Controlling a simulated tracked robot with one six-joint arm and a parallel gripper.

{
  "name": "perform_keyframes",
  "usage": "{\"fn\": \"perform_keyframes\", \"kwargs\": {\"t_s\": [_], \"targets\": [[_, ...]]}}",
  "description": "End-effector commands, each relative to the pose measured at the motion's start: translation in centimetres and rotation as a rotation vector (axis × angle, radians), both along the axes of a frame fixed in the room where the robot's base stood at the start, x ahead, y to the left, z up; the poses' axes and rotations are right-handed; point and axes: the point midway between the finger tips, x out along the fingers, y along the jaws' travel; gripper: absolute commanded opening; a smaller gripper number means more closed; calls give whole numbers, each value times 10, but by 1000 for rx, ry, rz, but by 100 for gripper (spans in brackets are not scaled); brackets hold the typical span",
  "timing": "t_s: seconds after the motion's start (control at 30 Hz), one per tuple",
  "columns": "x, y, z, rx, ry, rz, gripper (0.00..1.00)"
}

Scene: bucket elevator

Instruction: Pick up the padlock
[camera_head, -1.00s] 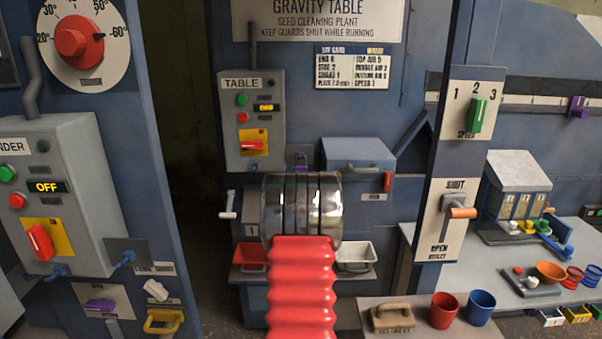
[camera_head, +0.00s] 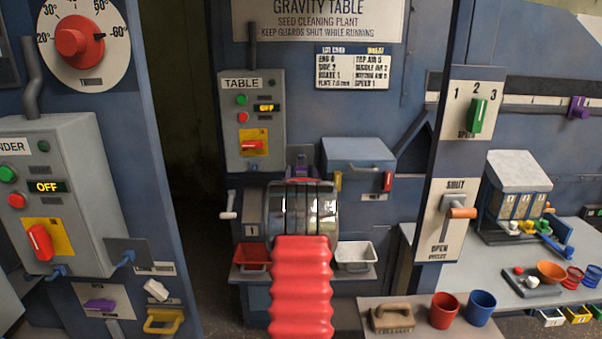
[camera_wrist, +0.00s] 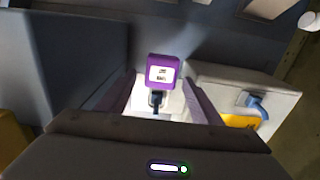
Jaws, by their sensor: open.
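A purple padlock (camera_wrist: 162,70) with a white label shows near the middle of the wrist view. A dark, shackle-like part shows just below its body, against a bright plate (camera_wrist: 173,103). My open gripper (camera_wrist: 159,84) has one finger on either side of the padlock in that view. I see no contact, and the depth between fingers and padlock is hard to tell. In the head view a purple piece (camera_head: 302,171), likely the same padlock, shows just above my shiny wrist. My fingers are mostly hidden there.
A grey box with a blue fitting (camera_wrist: 257,104) is close to the right finger in the wrist view. In the head view the TABLE panel (camera_head: 252,120) stands left of my wrist, and a lidded blue-grey box (camera_head: 358,154) right. Red (camera_head: 251,255) and white (camera_head: 355,256) trays flank my arm.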

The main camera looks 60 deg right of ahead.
Motion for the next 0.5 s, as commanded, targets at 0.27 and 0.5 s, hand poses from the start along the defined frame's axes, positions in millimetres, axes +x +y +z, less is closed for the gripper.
{"fn": "perform_keyframes", "kwargs": {"t_s": [0.27,0.5], "targets": [[0,0,0,0,0,0,59],[0,0,0,0,0,0,46]]}}
